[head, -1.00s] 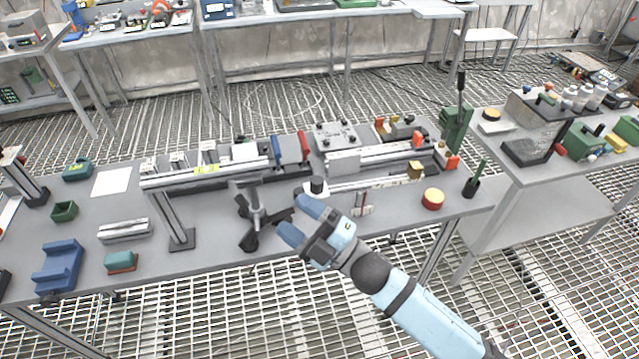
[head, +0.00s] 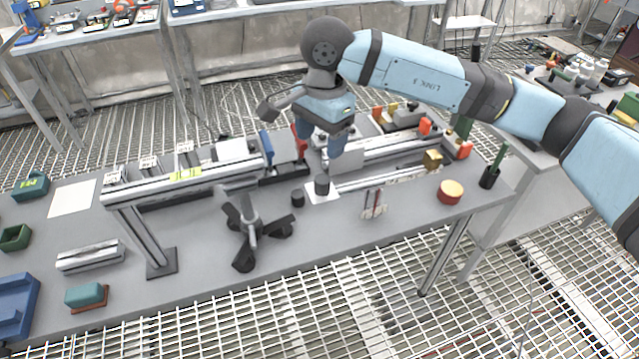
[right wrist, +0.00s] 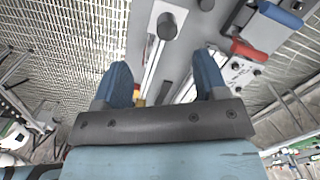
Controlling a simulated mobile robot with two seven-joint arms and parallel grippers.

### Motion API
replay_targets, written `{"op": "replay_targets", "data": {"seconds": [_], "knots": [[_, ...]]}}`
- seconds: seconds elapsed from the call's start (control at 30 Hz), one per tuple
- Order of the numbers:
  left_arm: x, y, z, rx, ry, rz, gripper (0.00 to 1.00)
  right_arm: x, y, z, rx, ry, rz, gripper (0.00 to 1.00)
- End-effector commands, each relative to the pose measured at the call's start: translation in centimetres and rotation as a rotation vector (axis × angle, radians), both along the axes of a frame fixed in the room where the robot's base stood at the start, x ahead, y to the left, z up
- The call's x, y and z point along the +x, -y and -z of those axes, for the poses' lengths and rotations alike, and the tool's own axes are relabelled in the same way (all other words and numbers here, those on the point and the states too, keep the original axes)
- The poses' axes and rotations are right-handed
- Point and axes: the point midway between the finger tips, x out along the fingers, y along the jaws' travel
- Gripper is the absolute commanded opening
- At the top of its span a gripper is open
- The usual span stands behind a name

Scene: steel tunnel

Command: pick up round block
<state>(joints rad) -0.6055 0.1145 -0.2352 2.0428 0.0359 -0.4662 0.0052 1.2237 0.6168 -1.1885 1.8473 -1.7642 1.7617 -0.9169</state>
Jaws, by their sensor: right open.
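I cannot tell for sure which of the two is the task's round block. My right gripper (head: 321,143) is open and empty, with blue fingers pointing down, above and behind the dark cylinder. In the right wrist view its fingers (right wrist: 162,72) are apart with the dark cylinder beyond them. My left gripper is not in view.
A dark three-legged stand (head: 251,228) is on the bench left of the plate. Rails and a red-handled fixture (head: 300,147) lie behind. A gold cube (head: 432,160) and a dark cup with a green rod (head: 490,177) are at the right.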

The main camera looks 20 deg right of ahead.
Motion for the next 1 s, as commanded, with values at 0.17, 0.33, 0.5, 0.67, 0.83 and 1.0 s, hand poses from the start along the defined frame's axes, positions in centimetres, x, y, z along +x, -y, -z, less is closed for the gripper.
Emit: {"op": "replay_targets", "data": {"seconds": [0.17,0.33,0.5,0.67,0.83,1.0], "knots": [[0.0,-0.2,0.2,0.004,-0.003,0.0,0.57,0.6,1.1,0.9,-0.058,0.026,-0.001,0.66],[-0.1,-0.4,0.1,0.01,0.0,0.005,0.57,0.7,1.1,4.4,-0.055,0.024,-0.001,0.66],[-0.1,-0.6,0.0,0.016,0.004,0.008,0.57,0.7,1.0,7.1,-0.052,0.025,-0.001,0.66],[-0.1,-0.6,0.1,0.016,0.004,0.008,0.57,0.8,1.0,8.0,-0.052,0.028,-0.001,0.66],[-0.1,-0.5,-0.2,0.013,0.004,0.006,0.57,1.0,0.9,9.3,-0.051,0.025,-0.002,0.66],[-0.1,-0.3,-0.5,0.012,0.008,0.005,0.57,1.4,0.8,11.9,-0.052,0.024,-0.001,0.66]]}}
